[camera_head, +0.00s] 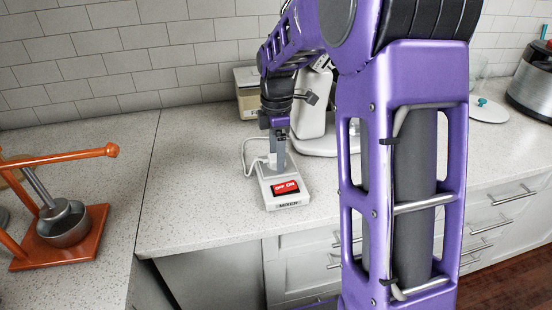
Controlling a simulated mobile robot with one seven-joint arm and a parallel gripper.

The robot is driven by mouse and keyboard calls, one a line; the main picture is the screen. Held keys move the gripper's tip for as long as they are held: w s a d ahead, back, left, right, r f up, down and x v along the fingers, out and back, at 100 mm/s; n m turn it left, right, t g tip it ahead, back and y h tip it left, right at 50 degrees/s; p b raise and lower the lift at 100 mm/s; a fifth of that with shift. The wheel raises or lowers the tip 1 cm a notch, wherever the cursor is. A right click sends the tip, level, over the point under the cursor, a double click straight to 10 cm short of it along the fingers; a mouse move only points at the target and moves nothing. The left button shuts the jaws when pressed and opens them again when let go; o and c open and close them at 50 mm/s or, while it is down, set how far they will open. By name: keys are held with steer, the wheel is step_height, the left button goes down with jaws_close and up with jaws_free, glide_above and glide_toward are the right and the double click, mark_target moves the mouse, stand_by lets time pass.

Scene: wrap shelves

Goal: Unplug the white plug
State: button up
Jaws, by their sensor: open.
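A white power box (287,198) labelled MIXER, with a red OFF/ON switch (285,187), lies on the counter near its front edge. A white cord (244,157) loops at its left and runs to its back end. The white plug (268,160) seems to be at the back end of the box, largely hidden by my gripper. My gripper (277,158) points down over that back end. Its jaws are open around or just beside the plug; I cannot tell which, nor whether they touch it.
A white mixer (312,107) stands behind the gripper, partly hidden by my arm. A beige container (246,92) is by the wall. An orange press (62,232) with a metal cup stands at left. The counter between is clear.

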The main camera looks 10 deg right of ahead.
jaws_close()
stand_by(0.4)
steer(key=shift+r, duration=0.15)
steer(key=shift+r+p, duration=2.5)
steer(key=shift+r, duration=0.4)
